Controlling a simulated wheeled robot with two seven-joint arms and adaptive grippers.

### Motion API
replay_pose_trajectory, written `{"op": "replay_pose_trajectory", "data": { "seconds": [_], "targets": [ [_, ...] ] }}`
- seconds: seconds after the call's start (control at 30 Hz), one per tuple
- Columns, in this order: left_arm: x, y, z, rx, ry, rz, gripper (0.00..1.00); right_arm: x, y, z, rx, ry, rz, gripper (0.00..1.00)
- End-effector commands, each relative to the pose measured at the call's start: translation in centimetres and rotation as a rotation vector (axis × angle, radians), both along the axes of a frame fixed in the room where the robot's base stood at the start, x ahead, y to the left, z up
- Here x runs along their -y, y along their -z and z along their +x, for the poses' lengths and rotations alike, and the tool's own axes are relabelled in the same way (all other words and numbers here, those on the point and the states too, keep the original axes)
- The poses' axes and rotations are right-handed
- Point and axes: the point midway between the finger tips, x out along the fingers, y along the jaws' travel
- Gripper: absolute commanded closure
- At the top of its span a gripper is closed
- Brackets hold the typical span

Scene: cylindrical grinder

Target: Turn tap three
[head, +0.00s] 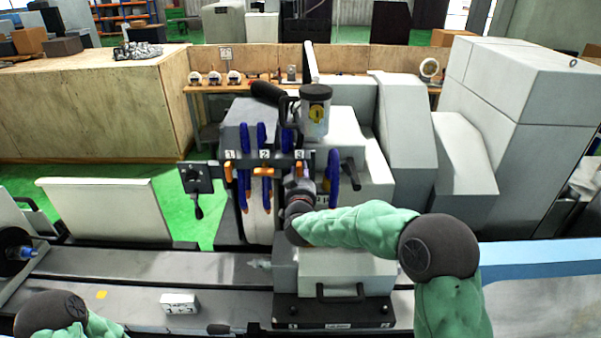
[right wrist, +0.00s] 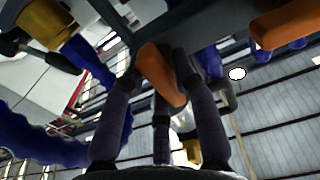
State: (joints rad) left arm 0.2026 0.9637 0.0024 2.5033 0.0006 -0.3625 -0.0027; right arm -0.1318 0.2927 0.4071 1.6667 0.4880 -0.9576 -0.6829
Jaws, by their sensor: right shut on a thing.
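A dark bar (head: 250,162) on the grinder carries the number labels 1, 2 and 3 from left to right, with blue hoses hanging around it. Orange tap handles hang under labels 1 (head: 228,173) and 2 (head: 266,172). My right gripper (head: 299,186) is just below label 3 (head: 299,154) and hides much of the tap there. In the right wrist view, the orange handle of tap three (right wrist: 158,72) sits between the dark fingers of my right gripper (right wrist: 160,90), which are shut on it. Another orange handle (right wrist: 290,25) is at the right. My left gripper is out of view.
A grey canister (head: 315,110) with a yellow mark stands above the bar. A dark lever box (head: 197,180) is left of the taps. A grey block with a handle (head: 346,270) lies below my right forearm. Large grey housings (head: 520,110) stand at the right.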

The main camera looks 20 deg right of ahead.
Motion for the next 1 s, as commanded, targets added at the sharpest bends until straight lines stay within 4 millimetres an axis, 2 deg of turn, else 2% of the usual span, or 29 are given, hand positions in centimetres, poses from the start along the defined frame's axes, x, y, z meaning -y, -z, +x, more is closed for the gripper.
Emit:
{"op": "replay_pose_trajectory", "data": {
  "seconds": [0.37,0.4,0.47,0.83,1.0],
  "targets": [
    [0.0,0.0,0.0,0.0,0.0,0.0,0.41,0.0,0.4,-0.1,-0.009,0.001,-0.006,1.0],
    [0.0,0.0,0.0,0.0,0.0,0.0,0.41,0.0,0.4,-0.1,-0.009,0.001,-0.006,0.69],
    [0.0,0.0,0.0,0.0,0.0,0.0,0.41,0.1,0.4,-0.1,-0.009,0.001,-0.006,0.52],
    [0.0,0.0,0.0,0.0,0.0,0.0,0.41,0.0,0.1,-0.1,-0.003,0.0,-0.005,0.51],
    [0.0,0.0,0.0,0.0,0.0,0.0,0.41,-0.5,0.0,-1.6,-0.001,-0.001,-0.005,0.51]
  ]
}}
